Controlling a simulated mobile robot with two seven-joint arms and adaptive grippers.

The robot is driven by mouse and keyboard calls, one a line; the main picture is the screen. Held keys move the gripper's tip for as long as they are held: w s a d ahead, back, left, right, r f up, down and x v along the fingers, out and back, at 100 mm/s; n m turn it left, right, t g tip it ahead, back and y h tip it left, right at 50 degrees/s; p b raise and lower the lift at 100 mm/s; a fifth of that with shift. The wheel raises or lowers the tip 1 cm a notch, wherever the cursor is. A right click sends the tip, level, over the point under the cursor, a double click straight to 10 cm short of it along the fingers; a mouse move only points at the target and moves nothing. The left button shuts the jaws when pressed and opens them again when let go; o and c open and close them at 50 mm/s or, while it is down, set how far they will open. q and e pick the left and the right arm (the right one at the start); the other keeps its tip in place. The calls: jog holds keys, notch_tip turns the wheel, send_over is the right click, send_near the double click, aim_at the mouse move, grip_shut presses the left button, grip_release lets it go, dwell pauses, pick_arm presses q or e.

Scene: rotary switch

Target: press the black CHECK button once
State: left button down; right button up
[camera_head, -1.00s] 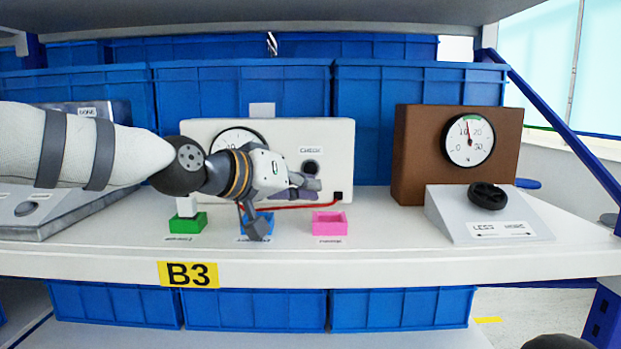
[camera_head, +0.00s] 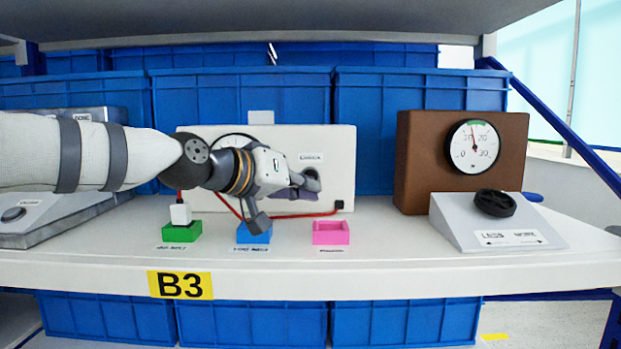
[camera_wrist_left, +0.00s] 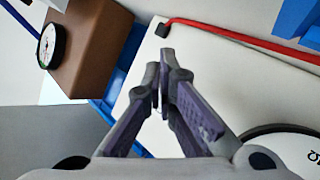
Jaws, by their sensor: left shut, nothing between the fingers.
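The white panel (camera_head: 340,142) stands upright at the back of the shelf, with the CHECK label (camera_head: 311,157) near its upper right. The black CHECK button is below the label and mostly hidden behind my left gripper's fingers. My left gripper (camera_head: 313,184) is in front of it, shut and empty. In the left wrist view the closed fingertips (camera_wrist_left: 160,82) are over the white panel (camera_wrist_left: 215,85), and the button is hidden there. I cannot tell whether the fingertips touch it. My right gripper is not in view.
A red cable (camera_head: 305,214) runs across the panel's lower front. Green (camera_head: 182,233), blue (camera_head: 254,235) and pink (camera_head: 331,233) sockets sit on the shelf; a white plug (camera_head: 181,214) is in the green one. A brown gauge box (camera_head: 425,160) and a grey knob console (camera_head: 500,235) stand right.

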pick_arm(q)
jog(key=shift+w, duration=0.15)
dwell(0.7)
jog(key=shift+w, duration=0.3)
jog(key=shift+w+b, duration=0.3)
jog(key=shift+w, duration=0.15)
dwell(0.5)
jog(key=shift+s+r+p, duration=0.25)
jog(key=shift+s+p, duration=0.1)
jog(key=shift+s, duration=0.45)
jog(key=shift+f, duration=0.2)
